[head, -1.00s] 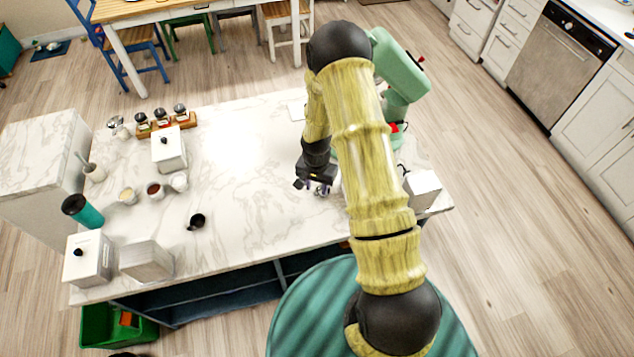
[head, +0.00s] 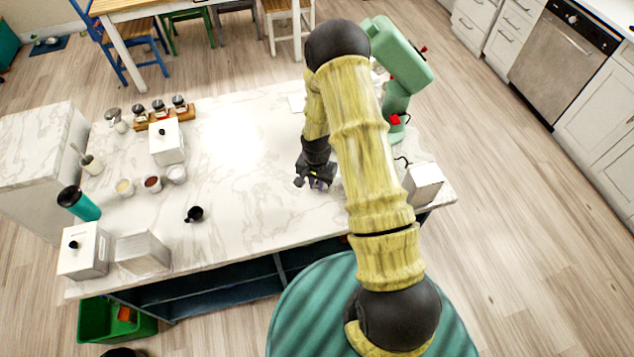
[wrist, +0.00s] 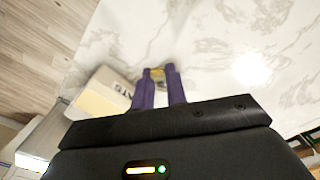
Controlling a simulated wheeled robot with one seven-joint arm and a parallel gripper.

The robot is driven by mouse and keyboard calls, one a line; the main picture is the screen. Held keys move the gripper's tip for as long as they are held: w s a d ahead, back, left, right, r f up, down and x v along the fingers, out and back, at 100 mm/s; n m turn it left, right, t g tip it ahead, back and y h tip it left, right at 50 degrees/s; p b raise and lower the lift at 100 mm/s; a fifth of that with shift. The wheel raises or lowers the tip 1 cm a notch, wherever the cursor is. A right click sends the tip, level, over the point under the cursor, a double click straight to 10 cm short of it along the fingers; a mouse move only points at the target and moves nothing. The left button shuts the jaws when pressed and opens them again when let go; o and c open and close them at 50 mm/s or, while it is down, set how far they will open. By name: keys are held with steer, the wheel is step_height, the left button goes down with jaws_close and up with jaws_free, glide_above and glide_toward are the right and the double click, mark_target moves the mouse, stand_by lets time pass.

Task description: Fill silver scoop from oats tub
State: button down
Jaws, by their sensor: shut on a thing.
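My gripper (head: 318,184) is low over the right part of the marble counter, mostly hidden in the head view by its own wrist. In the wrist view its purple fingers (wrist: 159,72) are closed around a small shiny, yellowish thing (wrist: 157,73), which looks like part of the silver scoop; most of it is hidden. A white box-shaped tub (head: 424,184) stands on the counter to the right of my gripper. In the wrist view a box with a cream face and partly hidden lettering (wrist: 100,98), probably the oats tub, is just left of the fingers. Its contents cannot be made out.
A green stand mixer (head: 398,75) stands behind my arm. A black scoop (head: 194,214) lies mid-counter on the left. White canisters (head: 83,252), small cups (head: 152,184) and a teal tumbler (head: 80,204) are further left. The counter between is clear.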

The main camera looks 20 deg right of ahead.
steer(key=shift+w+d+r+p, duration=0.1)
steer(key=shift+r+p, duration=1.45)
steer(key=shift+r, duration=1)
steer(key=shift+f, duration=0.15)
